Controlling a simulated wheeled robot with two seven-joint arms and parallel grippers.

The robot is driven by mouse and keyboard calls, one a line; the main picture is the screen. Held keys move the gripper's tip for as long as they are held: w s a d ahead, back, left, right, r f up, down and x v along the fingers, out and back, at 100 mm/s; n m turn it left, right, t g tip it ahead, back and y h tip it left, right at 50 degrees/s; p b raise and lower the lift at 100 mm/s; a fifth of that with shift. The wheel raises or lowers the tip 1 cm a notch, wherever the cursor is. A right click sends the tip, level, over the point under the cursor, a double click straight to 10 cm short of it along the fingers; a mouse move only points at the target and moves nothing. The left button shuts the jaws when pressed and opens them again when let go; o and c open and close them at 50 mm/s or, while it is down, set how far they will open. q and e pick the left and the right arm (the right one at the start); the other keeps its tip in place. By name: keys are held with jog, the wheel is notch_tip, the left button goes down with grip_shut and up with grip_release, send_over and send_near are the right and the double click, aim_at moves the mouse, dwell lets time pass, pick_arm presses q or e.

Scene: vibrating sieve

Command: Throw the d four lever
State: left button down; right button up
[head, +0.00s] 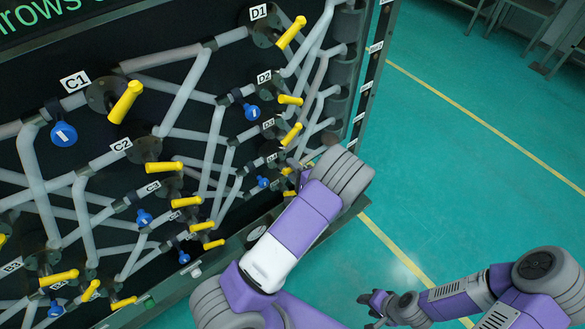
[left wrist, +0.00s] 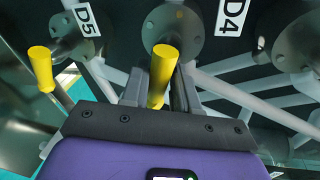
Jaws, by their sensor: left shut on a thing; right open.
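The D4 lever (left wrist: 160,76) is a yellow handle on a dark round flange, beside the D4 label in the left wrist view. My left gripper (left wrist: 160,98) is shut on this handle, with a dark finger on either side of it. In the head view my left gripper (head: 303,172) reaches to the lower right part of the pipe panel, and the arm hides most of the D4 lever there. My right gripper (head: 372,303) is open and empty, over the floor at the lower right, away from the panel.
The pipe panel (head: 110,205) carries several yellow levers and blue-handled valves on grey pipes. The D3 lever (head: 291,134) is above my left gripper. The D5 lever (left wrist: 42,68) is close on the left in the wrist view.

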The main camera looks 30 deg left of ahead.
pick_arm(q)
jog(key=shift+s+n+t, duration=0.25)
jog(key=shift+n+t, duration=0.05)
jog(key=shift+n, duration=0.5)
jog(key=shift+r+n+t+b, duration=0.1)
jog(key=shift+n+t+b, duration=0.2)
jog(key=shift+n, duration=0.8)
jog(key=n+b, duration=0.1)
jog(key=n, duration=0.1)
jog(key=n+t+b, duration=0.1)
jog(key=n, duration=0.1)
jog(key=shift+s+r+n, duration=0.15)
jog(key=shift+r+n, duration=0.15)
jog(key=shift+r, duration=0.1)
jog(key=c, duration=1)
grip_release()
jog(key=shift+c, duration=0.2)
jog(key=shift+a+r+t, duration=0.1)
jog(key=shift+r+t, duration=0.05)
jog(key=shift+t, duration=0.15)
